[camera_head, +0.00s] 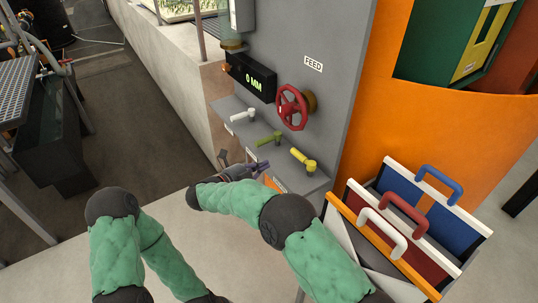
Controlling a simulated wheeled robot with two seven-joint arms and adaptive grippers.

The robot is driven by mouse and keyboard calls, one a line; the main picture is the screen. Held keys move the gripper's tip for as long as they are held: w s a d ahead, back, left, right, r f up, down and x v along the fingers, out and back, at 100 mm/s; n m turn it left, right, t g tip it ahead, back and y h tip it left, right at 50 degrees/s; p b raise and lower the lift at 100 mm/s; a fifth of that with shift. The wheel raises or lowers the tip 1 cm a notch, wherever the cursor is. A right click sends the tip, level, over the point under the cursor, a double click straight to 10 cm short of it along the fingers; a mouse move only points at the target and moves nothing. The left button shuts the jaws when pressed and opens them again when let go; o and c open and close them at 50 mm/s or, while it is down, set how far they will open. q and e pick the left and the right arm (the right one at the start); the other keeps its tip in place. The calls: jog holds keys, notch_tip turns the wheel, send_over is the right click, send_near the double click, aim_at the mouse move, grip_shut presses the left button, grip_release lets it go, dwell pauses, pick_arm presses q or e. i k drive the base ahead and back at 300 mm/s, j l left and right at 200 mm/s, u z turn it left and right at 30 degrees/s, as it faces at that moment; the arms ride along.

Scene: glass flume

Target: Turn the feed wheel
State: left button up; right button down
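The red feed wheel (292,107) is mounted on the grey panel (337,75), under a white FEED label (313,64). A black display (249,77) to its left reads 0 MM in green. My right gripper (262,170) is below and to the left of the wheel, apart from it, near the ledge with the levers. Its fingers are small and dark here, and I cannot tell whether they are open or shut. My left arm is at the lower left, and its gripper is not in view.
A white lever (243,116), a green lever (268,139) and a yellow lever (304,158) stand on the ledge below the wheel. Folders with blue, red and white handles (403,213) stand at the lower right. An orange wall (430,120) is at the right.

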aim_at(288, 109)
jog(key=k+l, duration=0.8)
jog(key=k+l+u, duration=0.15)
jog(key=l, duration=0.3)
jog(key=i+j+z, duration=0.15)
jog(key=j, duration=0.3)
jog(key=k, duration=0.05)
